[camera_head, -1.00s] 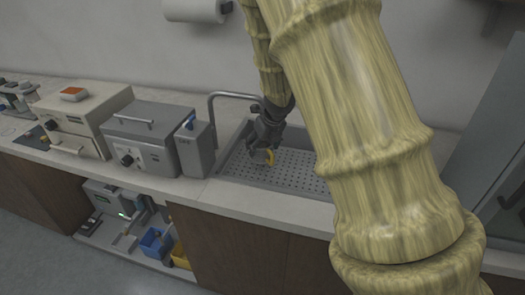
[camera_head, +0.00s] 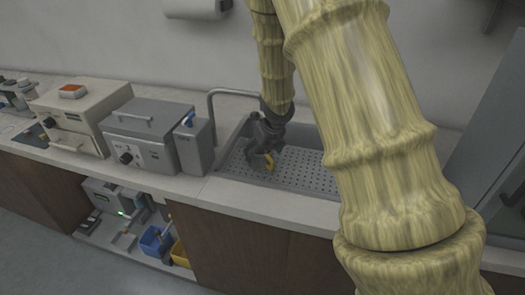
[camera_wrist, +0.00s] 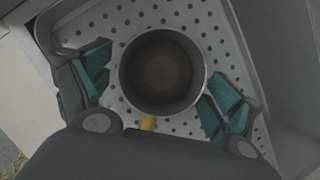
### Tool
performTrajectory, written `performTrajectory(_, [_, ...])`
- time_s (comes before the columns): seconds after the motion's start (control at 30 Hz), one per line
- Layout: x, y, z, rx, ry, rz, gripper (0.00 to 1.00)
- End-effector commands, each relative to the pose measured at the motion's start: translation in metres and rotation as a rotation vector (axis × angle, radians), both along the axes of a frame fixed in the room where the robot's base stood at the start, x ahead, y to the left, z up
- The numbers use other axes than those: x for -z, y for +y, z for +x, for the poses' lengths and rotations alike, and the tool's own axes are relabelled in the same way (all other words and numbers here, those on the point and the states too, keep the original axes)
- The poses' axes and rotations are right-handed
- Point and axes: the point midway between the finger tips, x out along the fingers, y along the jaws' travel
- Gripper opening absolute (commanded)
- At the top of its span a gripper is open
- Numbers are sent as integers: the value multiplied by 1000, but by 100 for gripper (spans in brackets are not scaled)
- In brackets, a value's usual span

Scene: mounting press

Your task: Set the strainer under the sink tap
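A round, dark grey cup-like vessel, seemingly the strainer (camera_wrist: 162,72), shows from above in the wrist view, over the perforated sink floor. In the head view my gripper (camera_head: 264,142) points down low in the sink (camera_head: 305,172). The curved grey tap (camera_head: 226,93) rises at the sink's left. Whether the vessel touches the floor is unclear.
A grey machine (camera_head: 152,138) with a side box (camera_head: 192,147) stands left of the sink, and a cream machine (camera_head: 80,120) beyond it. The worktop edge (camera_head: 260,205) runs in front. My arm hides the sink's right part.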

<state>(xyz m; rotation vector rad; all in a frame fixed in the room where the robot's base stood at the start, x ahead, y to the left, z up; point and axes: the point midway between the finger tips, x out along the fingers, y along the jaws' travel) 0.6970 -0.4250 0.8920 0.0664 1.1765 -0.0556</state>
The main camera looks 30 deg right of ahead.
Motion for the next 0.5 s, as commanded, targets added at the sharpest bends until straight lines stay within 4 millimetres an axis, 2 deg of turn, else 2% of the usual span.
performTrajectory(0.3, [-4, 0, 0, 0, 0, 0, 92])
performTrajectory(0.5, [-29, 1, -9, -2, -2, -2, 92])
